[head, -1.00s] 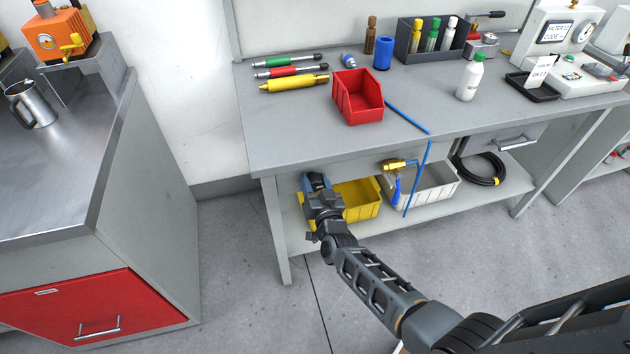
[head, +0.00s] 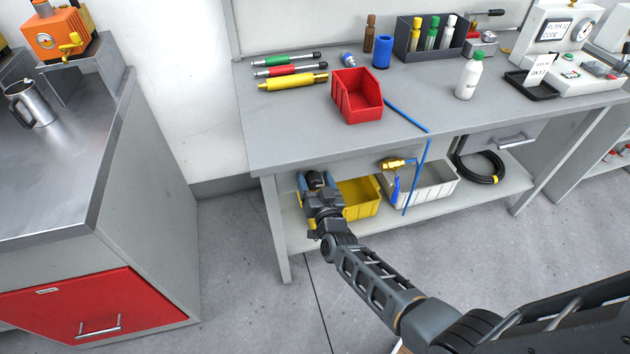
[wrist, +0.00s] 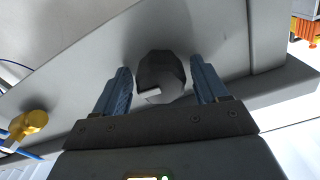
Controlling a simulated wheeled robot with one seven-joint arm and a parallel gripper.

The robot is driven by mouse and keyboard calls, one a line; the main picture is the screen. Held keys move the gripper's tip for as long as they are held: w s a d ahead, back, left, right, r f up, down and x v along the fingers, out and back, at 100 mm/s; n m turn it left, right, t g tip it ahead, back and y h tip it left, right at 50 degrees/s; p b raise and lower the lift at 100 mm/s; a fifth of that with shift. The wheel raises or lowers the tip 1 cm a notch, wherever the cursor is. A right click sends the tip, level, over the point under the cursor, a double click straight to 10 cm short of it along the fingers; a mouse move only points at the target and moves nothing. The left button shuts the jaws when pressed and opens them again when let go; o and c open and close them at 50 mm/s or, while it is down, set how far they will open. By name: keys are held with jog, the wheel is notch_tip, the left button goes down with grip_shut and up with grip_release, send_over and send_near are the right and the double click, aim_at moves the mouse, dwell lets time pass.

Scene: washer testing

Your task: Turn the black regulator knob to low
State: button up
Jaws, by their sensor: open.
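The black knob (wrist: 158,70) sits under the bench top in the wrist view, with a light grey patch on its near side. My gripper (wrist: 160,68) is open, with one blue-lined finger on each side of the knob. Small gaps show between knob and fingers, so I see no firm contact. In the head view my gripper (head: 315,178) is below the bench's front left edge, and a dark piece of the knob (head: 315,180) shows between the fingers. Any low marking or pointer reading cannot be made out.
The grey bench top (head: 290,130) overhangs my gripper. A yellow bin (head: 362,198) stands close on the right on the lower shelf, beside a white bin (head: 435,185). A brass valve (head: 393,163) with blue tubing hangs further right. Floor is clear in front and left.

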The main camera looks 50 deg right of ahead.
jog(key=shift+a, duration=0.1)
jog(key=v, duration=0.7)
jog(key=shift+s+a+p, duration=0.15)
jog(key=shift+s+p, duration=0.2)
jog(key=shift+p, duration=0.05)
jog(key=shift+m, duration=0.4)
jog(key=shift+b+x, duration=3.35)
jog(key=shift+b, duration=0.5)
jog(key=shift+f, duration=0.2)
jog(key=shift+c, duration=0.5)
